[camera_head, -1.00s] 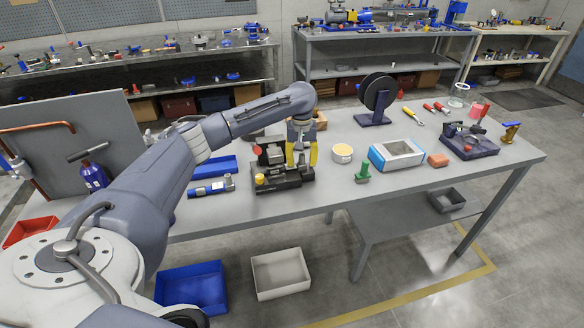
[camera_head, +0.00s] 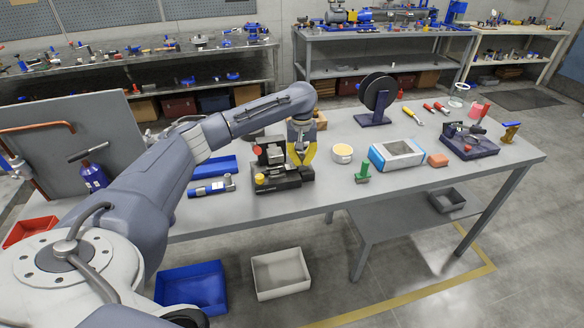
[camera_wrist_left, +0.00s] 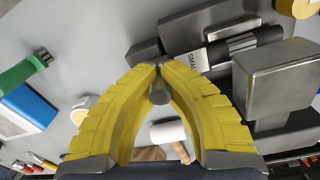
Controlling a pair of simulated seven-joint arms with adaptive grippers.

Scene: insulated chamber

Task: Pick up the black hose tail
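A black fixture (camera_head: 276,180) with a grey block and a yellow knob stands near the front of the workbench. My left gripper (camera_head: 301,162) is at its right side, yellow fingers drawn together and pointing down. In the left wrist view my left gripper (camera_wrist_left: 158,68) has its tips nearly meeting around a short dark stub, the black hose tail (camera_wrist_left: 158,93), whose rounded end faces the camera. The rest of the tail is hidden by the fingertips. The fixture (camera_wrist_left: 215,45) with its labelled dark cylinder lies just beyond the fingers. My right gripper is not in view.
On the workbench (camera_head: 410,190), a cream-topped round tin (camera_head: 342,153), a green stamp-like piece (camera_head: 362,173) and a blue-white box (camera_head: 397,154) stand right of the gripper. A blue cylinder tool (camera_head: 211,187) lies left of the fixture. A black reel (camera_head: 377,95) stands behind.

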